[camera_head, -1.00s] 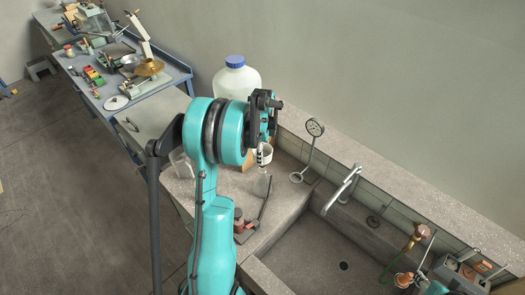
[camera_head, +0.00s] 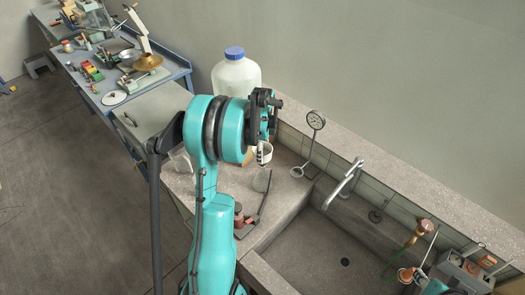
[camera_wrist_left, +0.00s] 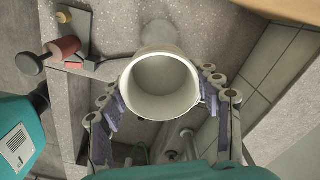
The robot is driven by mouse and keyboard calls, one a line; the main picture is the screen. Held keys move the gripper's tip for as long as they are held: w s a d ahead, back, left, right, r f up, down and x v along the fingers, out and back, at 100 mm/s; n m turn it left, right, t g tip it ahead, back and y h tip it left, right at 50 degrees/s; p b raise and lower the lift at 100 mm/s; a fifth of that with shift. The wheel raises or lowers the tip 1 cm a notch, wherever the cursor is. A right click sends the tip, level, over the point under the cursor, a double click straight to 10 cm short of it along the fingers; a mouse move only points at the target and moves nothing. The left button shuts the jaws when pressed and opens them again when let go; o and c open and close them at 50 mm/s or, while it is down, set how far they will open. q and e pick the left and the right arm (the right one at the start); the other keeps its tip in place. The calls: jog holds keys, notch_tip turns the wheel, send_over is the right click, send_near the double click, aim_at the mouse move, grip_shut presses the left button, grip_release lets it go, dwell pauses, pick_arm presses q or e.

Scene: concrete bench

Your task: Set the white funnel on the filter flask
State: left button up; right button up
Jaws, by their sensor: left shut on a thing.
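The white funnel (camera_head: 265,153) is held in my left gripper (camera_head: 264,140), above the bench corner. In the left wrist view I look into its round mouth (camera_wrist_left: 161,86), with the purple-padded fingers of the gripper (camera_wrist_left: 161,100) closed against both sides. A clear glass flask (camera_head: 262,181), apparently the filter flask, stands on the bench below the funnel. In the wrist view the flask (camera_wrist_left: 158,34) shows faintly just beyond the funnel's rim, partly hidden by it. The funnel appears above and apart from the flask.
A red-and-black pump-like device (camera_head: 240,222) with a dark hose stands by the flask. A blue-capped white jug (camera_head: 236,74) stands behind my arm.

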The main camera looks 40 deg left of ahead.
pick_arm(q)
jog(key=shift+f+b, duration=0.35)
jog(key=shift+f, duration=0.1)
dwell(0.3)
jog(key=o, duration=1.3)
notch_tip(320, 180, up, 12)
